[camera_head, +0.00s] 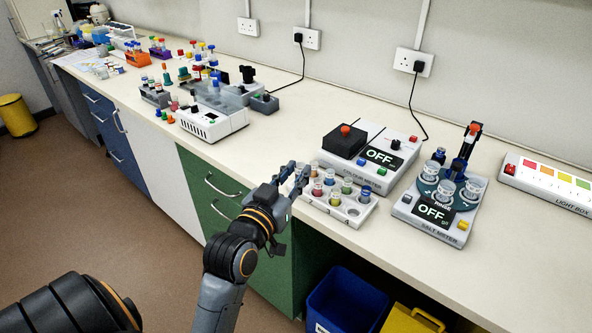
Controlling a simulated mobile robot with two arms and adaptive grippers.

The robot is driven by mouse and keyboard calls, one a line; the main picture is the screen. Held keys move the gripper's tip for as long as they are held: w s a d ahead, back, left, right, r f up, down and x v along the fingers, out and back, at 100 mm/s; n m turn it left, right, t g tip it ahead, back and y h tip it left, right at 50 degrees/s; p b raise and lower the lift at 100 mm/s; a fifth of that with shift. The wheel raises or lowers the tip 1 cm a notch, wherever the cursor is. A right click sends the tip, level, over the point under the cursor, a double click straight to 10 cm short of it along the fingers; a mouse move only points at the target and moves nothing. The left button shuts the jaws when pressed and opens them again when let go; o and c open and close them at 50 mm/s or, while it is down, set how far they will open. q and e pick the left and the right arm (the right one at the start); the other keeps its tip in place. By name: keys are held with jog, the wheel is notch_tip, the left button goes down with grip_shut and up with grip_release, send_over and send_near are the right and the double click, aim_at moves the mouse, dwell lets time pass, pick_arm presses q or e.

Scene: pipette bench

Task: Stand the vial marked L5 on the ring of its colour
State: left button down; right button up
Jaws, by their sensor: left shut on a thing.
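My left gripper (295,172) is at the left end of a white vial rack (357,212) near the front of the bench. It is shut on a vial, which the fingers mostly hide. I cannot tell its colour or whether it is clear of the rack. Several vials with coloured contents stand in the rack, among them a red vial (317,189) and a blue vial (365,194). The marking L5 cannot be read on any vial. I cannot make out a coloured ring for it. My right gripper is not in view.
Behind the rack is the colour meter (378,156), showing OFF. To its right stand the salt meter (433,214), also OFF, and a light box (550,187). A white device (212,122) and racks stand further left. Bare bench lies between them.

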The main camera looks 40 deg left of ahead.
pick_arm(q)
jog(key=s+d+f+m+h, duration=0.1)
jog(key=s+d+f+h, duration=0.1)
jog(key=s+d+f, duration=0.7)
jog(key=s+d, duration=0.2)
jog(key=shift+d+f+m+h, duration=0.3)
jog(key=shift+d+f+m, duration=0.05)
jog(key=shift+d+m, duration=0.05)
jog(key=w+a+r+y, duration=0.1)
jog(key=w+a+r, duration=0.2)
jog(key=w+a+r+n, duration=0.1)
jog(key=w+a+r, duration=0.2)
jog(key=a+r, duration=0.1)
jog(key=w+a+r+y, duration=0.1)
jog(key=w+a+r, duration=0.2)
jog(key=a, duration=0.1)
jog(key=shift+w+r+n+y, duration=0.25)
jog(key=shift+w+n+y, duration=0.05)
jog(key=shift+n, duration=0.1)
